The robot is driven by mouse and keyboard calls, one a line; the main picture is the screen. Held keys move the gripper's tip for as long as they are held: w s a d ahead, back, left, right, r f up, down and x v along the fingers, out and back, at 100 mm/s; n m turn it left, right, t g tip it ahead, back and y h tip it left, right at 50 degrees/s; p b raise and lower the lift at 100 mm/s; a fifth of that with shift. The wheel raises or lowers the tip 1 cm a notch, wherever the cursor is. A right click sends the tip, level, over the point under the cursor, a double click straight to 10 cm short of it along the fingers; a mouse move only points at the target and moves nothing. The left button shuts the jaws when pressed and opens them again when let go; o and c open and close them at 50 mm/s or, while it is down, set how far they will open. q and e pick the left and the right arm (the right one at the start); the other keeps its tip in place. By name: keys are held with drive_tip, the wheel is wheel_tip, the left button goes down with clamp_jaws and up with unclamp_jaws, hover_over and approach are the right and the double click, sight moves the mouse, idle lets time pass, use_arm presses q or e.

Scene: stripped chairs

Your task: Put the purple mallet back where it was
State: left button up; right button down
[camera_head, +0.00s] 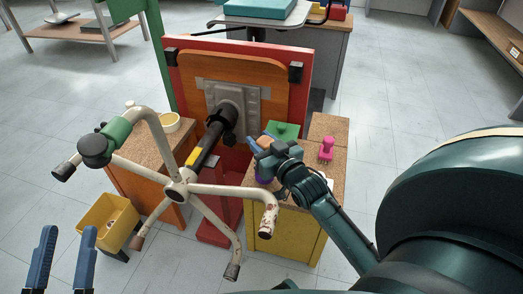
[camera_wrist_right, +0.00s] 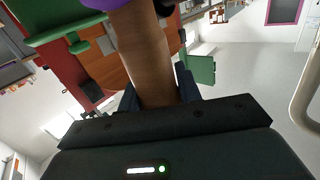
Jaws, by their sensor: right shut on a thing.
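The purple mallet shows a purple patch (camera_head: 264,180) below my right gripper (camera_head: 262,146) in the head view, over the left part of the yellow cabinet's top. In the right wrist view its brown wooden handle (camera_wrist_right: 147,52) runs between the blue fingers of the right gripper (camera_wrist_right: 158,92), which is shut on it. A bit of the purple head (camera_wrist_right: 93,3) shows at the top edge there. I cannot tell whether the head touches the cabinet top. My left gripper (camera_head: 66,262) is open and empty at the lower left, above the floor.
An upturned chair base (camera_head: 177,192) with spread legs stands left of the right gripper. The yellow cabinet (camera_head: 282,232) bears a green box (camera_head: 285,130) and a pink object (camera_head: 327,148). An orange cabinet (camera_head: 150,198) holds a yellow bowl (camera_head: 170,122). A yellow bin (camera_head: 108,220) stands left.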

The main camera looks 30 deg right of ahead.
drive_tip(key=shift+f, duration=0.7)
drive_tip(key=shift+r, duration=0.1)
use_arm(q)
drive_tip(key=shift+w+r+m+h, duration=0.2)
drive_tip(key=shift+r+m+h, duration=0.1)
drive_tip(key=shift+r+m, duration=0.15)
use_arm(e)
drive_tip(key=c, duration=1)
unclamp_jaws()
drive_tip(key=shift+o, duration=0.2)
use_arm(q)
drive_tip(key=f+y+p, duration=0.1)
drive_tip(key=p, duration=0.1)
drive_tip(key=s+f+n+g+y+p, duration=0.1)
drive_tip(key=shift+f+n+p, duration=0.2)
drive_tip(key=shift+n+p, duration=0.05)
drive_tip(key=shift+p, duration=0.15)
use_arm(e)
drive_tip(key=s, duration=1.2)
drive_tip(key=shift+a+r, duration=0.2)
drive_tip(key=shift+r, duration=0.05)
